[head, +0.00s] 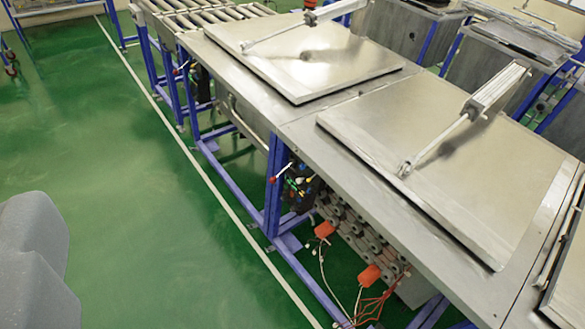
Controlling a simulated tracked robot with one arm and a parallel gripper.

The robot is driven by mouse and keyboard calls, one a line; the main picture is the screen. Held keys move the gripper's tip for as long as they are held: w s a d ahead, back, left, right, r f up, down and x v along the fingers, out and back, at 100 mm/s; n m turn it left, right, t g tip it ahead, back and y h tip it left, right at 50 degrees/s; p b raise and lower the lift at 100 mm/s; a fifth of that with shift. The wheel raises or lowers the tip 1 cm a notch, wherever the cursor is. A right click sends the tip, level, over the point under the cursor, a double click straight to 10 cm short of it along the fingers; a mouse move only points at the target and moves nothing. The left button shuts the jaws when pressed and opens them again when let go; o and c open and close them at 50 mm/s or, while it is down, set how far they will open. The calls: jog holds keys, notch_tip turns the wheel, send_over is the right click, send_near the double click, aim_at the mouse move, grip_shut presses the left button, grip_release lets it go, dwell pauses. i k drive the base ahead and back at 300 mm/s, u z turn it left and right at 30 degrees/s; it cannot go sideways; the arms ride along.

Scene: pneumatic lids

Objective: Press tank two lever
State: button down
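Two flat metal tank lids lie down on the long steel bench, a nearer lid (450,165) and a farther lid (305,50). A pneumatic cylinder (495,90) joins the nearer lid, and another cylinder (325,12) joins the farther one. A small red-tipped lever (273,179) sticks out from the blue frame below the bench, beside a dark valve block (300,190) with coloured fittings. A second, smaller red-tipped lever (177,71) shows farther back. No number marks which tank is two. My gripper is not in view.
Blue frame legs (275,185) stand along the bench front. Red connectors (368,275) and loose cables hang low near the front. A roller conveyor (205,15) is at the back. Open green floor (140,180) lies left of the white line. A third lid edge shows at right.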

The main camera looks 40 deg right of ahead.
aim_at(272, 180)
jog(key=z, duration=0.15)
jog(key=i, duration=0.85)
jog(key=z, duration=0.25)
